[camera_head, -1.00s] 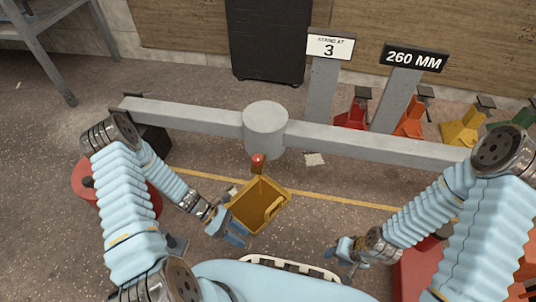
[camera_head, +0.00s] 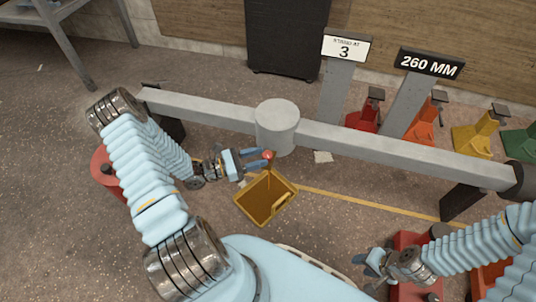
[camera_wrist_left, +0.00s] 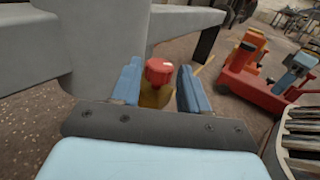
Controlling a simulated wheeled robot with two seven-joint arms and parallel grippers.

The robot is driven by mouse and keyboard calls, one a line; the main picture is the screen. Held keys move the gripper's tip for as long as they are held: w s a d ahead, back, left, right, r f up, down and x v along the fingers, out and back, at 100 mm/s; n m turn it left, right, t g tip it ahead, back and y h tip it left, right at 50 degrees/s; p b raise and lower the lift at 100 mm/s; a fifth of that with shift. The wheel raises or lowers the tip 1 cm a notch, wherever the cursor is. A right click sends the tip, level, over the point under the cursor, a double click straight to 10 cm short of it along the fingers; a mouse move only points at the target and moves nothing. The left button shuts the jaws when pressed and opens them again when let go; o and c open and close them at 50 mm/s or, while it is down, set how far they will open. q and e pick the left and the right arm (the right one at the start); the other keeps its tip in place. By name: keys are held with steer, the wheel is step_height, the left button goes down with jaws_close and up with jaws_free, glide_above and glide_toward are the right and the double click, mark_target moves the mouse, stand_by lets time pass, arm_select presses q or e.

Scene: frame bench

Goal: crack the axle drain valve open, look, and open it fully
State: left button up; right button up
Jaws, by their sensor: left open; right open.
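The axle (camera_head: 390,147) is a grey beam with a round hub (camera_head: 277,118). The drain valve's red knob (camera_head: 267,155) is at the hub's lower front. It also shows in the left wrist view (camera_wrist_left: 159,71). My left gripper (camera_head: 262,160) is open, with its two blue fingers on either side of the knob. In the wrist view the fingers (camera_wrist_left: 160,85) appear apart from the knob. A yellow catch bin (camera_head: 243,208) stands on the floor below the valve. I cannot tell whether fluid is running. My right gripper (camera_head: 366,266) is open and empty at lower right.
Signs reading "3" (camera_head: 345,47) and "260 MM" (camera_head: 430,64) stand behind the axle. Red (camera_head: 367,112), orange (camera_head: 424,119), yellow (camera_head: 474,136) and green stands line the back right. A grey bench (camera_head: 70,40) is at upper left.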

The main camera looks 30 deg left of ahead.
mark_target(267, 154)
arm_select(q)
steer(key=shift+x, duration=1.85)
steer(key=c, duration=0.7)
steer(key=shift+o, duration=0.2)
steer(key=shift+r+n+t+y+p, duration=0.2)
steer(key=shift+n+t+y+p, duration=0.9)
steer(key=shift+n+y+p, duration=0.5)
steer(key=n+t+y+p, duration=0.1)
steer(key=y, duration=0.1)
steer(key=n+y+p, duration=0.1)
steer(key=y+p, duration=0.1)
steer(key=shift+d+n+t+y, duration=0.1)
steer(key=shift+n+t+y, duration=0.3)
steer(key=shift+f+n+y+p, duration=0.2)
steer(key=shift+n+y+p, duration=1.35)
steer(key=shift+y, duration=0.85)
